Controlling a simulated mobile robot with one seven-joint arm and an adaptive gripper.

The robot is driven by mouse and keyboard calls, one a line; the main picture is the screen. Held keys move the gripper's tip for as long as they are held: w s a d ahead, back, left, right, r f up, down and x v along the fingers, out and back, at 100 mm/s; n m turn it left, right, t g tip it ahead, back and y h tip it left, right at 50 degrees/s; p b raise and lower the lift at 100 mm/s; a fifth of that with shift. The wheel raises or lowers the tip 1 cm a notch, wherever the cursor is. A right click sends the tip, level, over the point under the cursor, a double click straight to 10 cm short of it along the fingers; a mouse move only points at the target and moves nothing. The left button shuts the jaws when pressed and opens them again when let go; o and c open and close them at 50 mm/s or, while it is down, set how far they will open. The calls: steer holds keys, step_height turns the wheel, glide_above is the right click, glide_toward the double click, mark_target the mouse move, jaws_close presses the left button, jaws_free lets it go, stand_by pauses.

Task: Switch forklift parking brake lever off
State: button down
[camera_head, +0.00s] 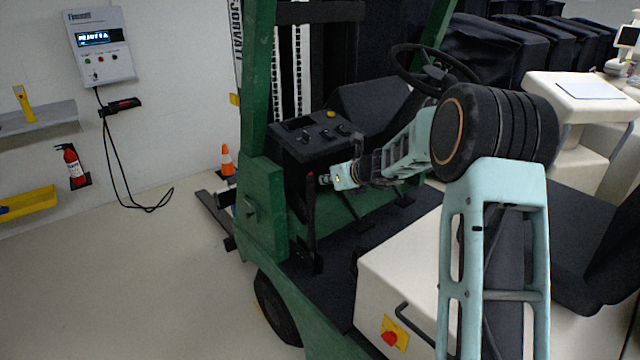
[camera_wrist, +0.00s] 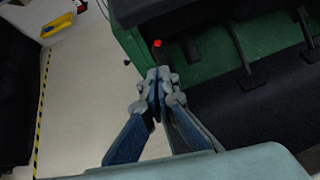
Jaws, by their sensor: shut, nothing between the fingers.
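The forklift (camera_head: 263,200) is green with a cream body, and it stands in the middle of the head view. A dark upright lever with a red tip (camera_head: 311,215), which looks like the parking brake lever, rises beside its floor, below the dashboard. The lever's red tip (camera_wrist: 157,43) also shows in the wrist view, just beyond my fingertips. My gripper (camera_head: 327,179) is shut and empty, to the right of the lever's top in the head view. In the wrist view my gripper (camera_wrist: 157,77) covers the lower part of the lever. I cannot tell whether the fingers touch it.
The dashboard (camera_head: 318,138) with knobs is just above my gripper. The steering wheel (camera_head: 430,68) is above right, near my arm. Pedals and thin rods stand behind the gripper. A red switch (camera_head: 390,338) is on the cream body. The floor (camera_head: 150,280) to the left is clear.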

steer(key=v, duration=0.4)
steer(key=r+v, duration=0.1)
steer(key=shift+d+r, duration=0.1)
steer(key=shift+r, duration=0.1)
